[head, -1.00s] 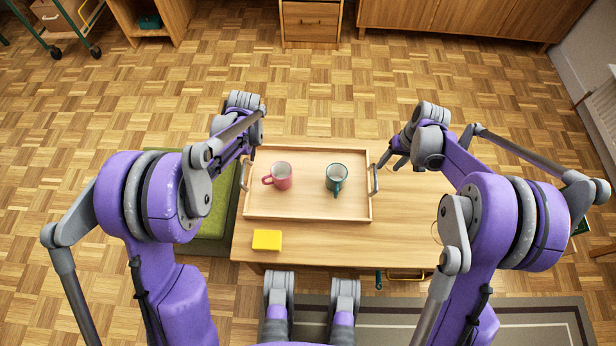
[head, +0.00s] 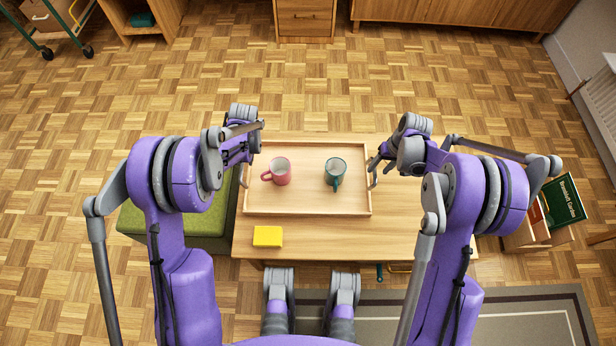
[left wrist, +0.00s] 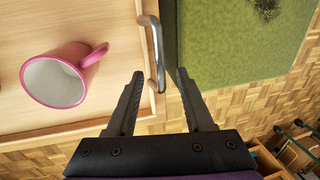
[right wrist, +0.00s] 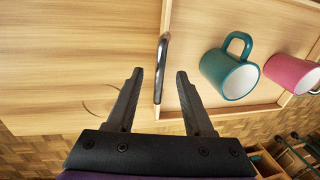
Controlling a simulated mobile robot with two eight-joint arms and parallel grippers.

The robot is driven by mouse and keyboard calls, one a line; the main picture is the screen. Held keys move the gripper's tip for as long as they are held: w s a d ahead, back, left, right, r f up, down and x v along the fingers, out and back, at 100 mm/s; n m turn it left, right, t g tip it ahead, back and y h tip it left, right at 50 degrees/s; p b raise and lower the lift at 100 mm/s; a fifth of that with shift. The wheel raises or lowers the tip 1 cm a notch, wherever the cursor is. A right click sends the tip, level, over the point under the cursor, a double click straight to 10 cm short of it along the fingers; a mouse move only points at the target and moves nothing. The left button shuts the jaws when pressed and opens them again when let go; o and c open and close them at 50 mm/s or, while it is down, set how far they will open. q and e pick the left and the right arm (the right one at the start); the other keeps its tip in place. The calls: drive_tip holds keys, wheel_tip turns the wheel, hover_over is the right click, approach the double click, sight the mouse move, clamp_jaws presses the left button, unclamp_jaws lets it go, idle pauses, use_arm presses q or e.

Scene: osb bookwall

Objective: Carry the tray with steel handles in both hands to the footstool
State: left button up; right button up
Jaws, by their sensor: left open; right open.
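The light wooden tray (head: 307,205) lies on the low wooden table and carries a pink mug (head: 280,171) and a teal mug (head: 335,172). In the left wrist view the left steel handle (left wrist: 152,50) stands between the open fingers of my left gripper (left wrist: 158,75), near their tips. In the right wrist view the right steel handle (right wrist: 161,65) stands between the open fingers of my right gripper (right wrist: 160,75). Neither gripper is closed on a handle. The green footstool (head: 190,218) is left of the table, partly hidden by my left arm.
A yellow block (head: 268,236) lies on the table (head: 350,240) in front of the tray. A box with books (head: 545,215) stands on the floor at right. A green trolley (head: 55,25) and cabinets are at the back. The parquet floor behind the table is clear.

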sight(242, 165)
use_arm(q)
drive_tip(key=shift+x, duration=2.2)
use_arm(e)
drive_tip(key=shift+a+f, duration=0.25)
drive_tip(key=shift+f, duration=0.85)
drive_tip(key=shift+a+f, duration=0.2)
drive_tip(key=shift+f, duration=0.85)
use_arm(q)
clamp_jaws()
use_arm(e)
clamp_jaws()
